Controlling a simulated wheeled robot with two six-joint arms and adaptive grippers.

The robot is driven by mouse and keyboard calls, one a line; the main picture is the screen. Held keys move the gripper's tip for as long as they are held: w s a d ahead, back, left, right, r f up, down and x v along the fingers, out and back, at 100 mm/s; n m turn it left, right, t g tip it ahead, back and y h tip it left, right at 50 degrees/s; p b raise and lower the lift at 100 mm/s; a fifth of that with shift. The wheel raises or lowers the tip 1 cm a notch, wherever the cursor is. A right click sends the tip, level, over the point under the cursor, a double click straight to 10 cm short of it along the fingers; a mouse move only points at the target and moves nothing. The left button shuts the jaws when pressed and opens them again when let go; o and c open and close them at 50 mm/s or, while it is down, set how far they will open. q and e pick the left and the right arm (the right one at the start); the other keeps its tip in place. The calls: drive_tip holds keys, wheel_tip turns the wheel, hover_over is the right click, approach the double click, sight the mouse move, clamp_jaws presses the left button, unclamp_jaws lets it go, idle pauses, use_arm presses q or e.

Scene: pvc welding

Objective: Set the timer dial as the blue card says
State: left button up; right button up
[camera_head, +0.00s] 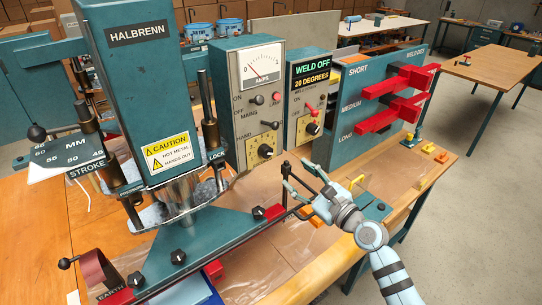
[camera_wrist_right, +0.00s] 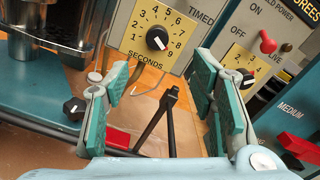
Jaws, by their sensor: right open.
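The timer dial (camera_wrist_right: 157,39) is a black knob on a yellow plate numbered in seconds, under the word TIMED. It also shows in the head view (camera_head: 265,151), low on the box with the amps meter. In the head view my right gripper (camera_head: 298,188) is in front of the control boxes, below and right of the dial. I cannot make out a blue card. My left gripper is out of view.
A second yellow dial (camera_head: 313,128) and red switch are on the box to the right. The tall teal press (camera_head: 150,90) stands left. A black forked rod (camera_wrist_right: 168,115) rises below the dial.

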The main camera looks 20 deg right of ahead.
sight(269, 154)
drive_tip(key=b+x, duration=0.2)
drive_tip(key=x, duration=1)
drive_tip(key=shift+w+a+f+b, duration=0.1)
drive_tip(key=shift+w+a+b, duration=0.15)
drive_tip(key=shift+b, duration=0.1)
drive_tip(key=shift+s, duration=0.15)
drive_tip(key=shift+c, duration=0.3)
drive_tip(key=c, duration=1.1)
